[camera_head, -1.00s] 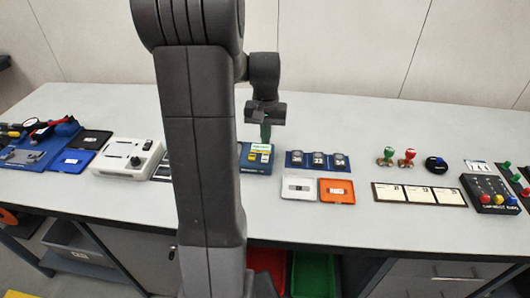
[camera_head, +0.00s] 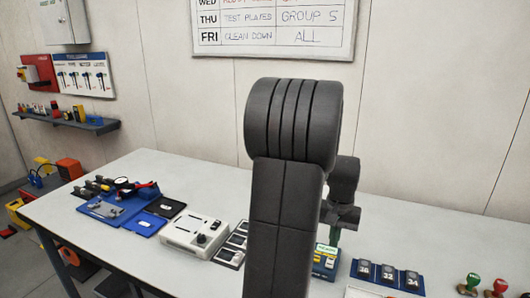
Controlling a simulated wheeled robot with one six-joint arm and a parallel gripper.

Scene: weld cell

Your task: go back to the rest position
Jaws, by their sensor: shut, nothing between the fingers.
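My arm rises through the middle of the head view. My gripper (camera_head: 337,232) is at its end, partly behind the arm's thick dark link, and its fingers look shut. It is just above a blue device with a green and yellow face (camera_head: 326,259) on the workbench (camera_head: 90,245). A dark green piece shows at the fingertips; I cannot tell what it belongs to.
Left of my arm are a white control box (camera_head: 194,236) and a blue mat (camera_head: 122,214) with tools. Right are a blue tray (camera_head: 387,275) with numbered blocks, a green stamp (camera_head: 469,282) and a red stamp (camera_head: 497,288). A shelf (camera_head: 70,120) and whiteboard (camera_head: 274,30) are on the wall.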

